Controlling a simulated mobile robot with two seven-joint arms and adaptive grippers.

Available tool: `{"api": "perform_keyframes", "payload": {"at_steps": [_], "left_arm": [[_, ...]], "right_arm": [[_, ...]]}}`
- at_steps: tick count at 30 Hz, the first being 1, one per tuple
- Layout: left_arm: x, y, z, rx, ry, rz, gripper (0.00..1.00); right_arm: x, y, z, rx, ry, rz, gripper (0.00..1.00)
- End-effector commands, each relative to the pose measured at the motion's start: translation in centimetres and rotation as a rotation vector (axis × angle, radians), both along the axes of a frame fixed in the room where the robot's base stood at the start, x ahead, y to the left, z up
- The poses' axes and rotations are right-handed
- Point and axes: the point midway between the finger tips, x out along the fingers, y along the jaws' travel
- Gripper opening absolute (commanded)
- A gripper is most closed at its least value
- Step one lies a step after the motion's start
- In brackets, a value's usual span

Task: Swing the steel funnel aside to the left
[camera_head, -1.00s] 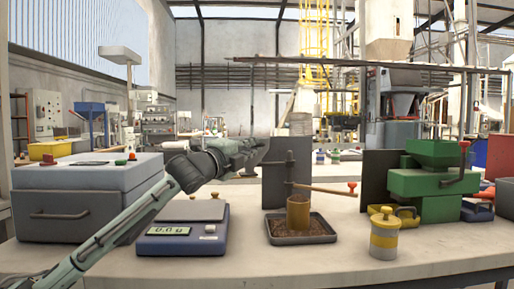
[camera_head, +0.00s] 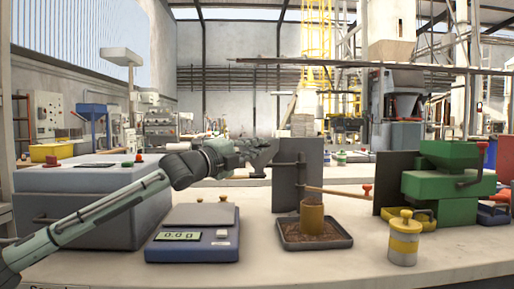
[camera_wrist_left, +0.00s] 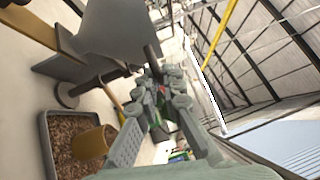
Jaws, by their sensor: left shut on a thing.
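My left gripper (camera_head: 268,150) is at the plate's upper left. It appears shut on a dark rod (camera_wrist_left: 152,55) beside the plate; the fingers hide the exact contact. A wooden handle with a red knob (camera_head: 366,190) reaches right from the stand, above a tan cylinder (camera_head: 312,217). My right gripper is out of view.
The tan cylinder stands in a dark tray (camera_head: 288,243) of brown pellets. A blue scale (camera_head: 192,247) and grey box (camera_head: 80,205) are at left. A yellow-grey canister (camera_head: 404,240) and green machine (camera_head: 450,185) are at right.

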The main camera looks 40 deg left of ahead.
Motion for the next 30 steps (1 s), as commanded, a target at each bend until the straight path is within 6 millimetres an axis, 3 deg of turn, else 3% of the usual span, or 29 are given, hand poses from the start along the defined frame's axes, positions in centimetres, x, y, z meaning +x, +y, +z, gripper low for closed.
{"api": "perform_keyframes", "payload": {"at_steps": [3,4,9,21,30], "left_arm": [[0.0,0.2,0.1,0.0,-0.001,0.005,0.0],[0.0,0.2,0.1,0.0,-0.001,0.005,0.1],[0.0,0.2,0.1,0.0,-0.002,0.004,0.29],[-0.2,0.1,-0.1,-0.001,0.0,0.002,0.29],[-2.0,0.1,-0.6,-0.003,0.004,0.0,0.29]], "right_arm": [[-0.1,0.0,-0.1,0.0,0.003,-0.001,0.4],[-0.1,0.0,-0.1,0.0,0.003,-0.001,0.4],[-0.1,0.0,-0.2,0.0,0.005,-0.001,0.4],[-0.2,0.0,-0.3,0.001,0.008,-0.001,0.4],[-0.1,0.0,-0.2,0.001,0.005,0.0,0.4]]}}
